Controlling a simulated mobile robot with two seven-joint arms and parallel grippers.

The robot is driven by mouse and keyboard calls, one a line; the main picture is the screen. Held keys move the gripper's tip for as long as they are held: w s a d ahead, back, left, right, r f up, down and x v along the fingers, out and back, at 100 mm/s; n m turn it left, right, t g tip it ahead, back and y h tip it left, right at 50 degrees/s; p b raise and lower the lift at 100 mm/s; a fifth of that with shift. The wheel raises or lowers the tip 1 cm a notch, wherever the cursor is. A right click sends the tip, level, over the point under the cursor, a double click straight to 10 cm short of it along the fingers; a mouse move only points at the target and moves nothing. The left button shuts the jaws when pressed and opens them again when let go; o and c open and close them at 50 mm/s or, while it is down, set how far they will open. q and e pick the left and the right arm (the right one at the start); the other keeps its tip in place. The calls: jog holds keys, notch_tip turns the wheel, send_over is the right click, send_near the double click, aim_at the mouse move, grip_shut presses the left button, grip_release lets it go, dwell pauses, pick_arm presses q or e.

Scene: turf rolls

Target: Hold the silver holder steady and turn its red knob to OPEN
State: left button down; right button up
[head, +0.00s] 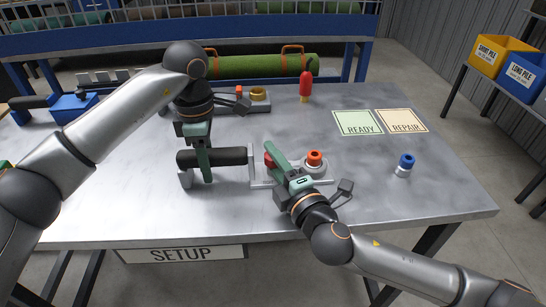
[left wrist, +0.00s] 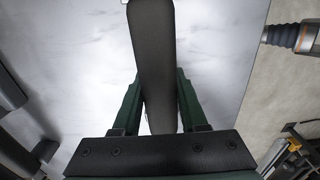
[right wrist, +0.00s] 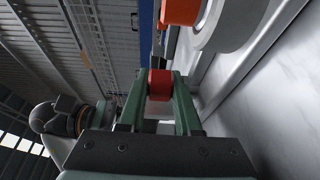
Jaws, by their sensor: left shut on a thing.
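The silver holder (head: 261,183) stands mid-table with a black cylindrical bar (head: 228,156) extending left. My left gripper (head: 205,165) is shut on the bar, which also lies between its fingers in the left wrist view (left wrist: 152,60). A red knob (head: 268,160) is at the holder, partly hidden by my right gripper (head: 271,157). In the right wrist view the red knob (right wrist: 160,85) sits between the right fingertips, with little or no gap; whether they grip it is unclear. An orange-red ringed piece (head: 314,158) sits on the holder's right part. No OPEN mark is readable.
A blue-topped piece (head: 406,161) stands at right, near READY (head: 359,122) and REPAIR (head: 402,121) cards. A red bottle (head: 305,85), another holder with a yellow ring (head: 259,94) and a green turf roll (head: 260,66) are behind. The table's front right is clear.

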grip_shut()
jog(key=shift+n+y, duration=0.3)
jog(key=shift+d+n+g+y, duration=0.1)
jog(key=shift+n+g+y, duration=0.2)
jog(key=shift+y, duration=0.1)
jog(key=shift+n+g+y, duration=1.6)
jog(key=shift+n+y, duration=0.1)
jog(key=shift+y, duration=0.7)
jog(key=shift+o, duration=1.4)
grip_release()
jog(key=v, duration=1.2)
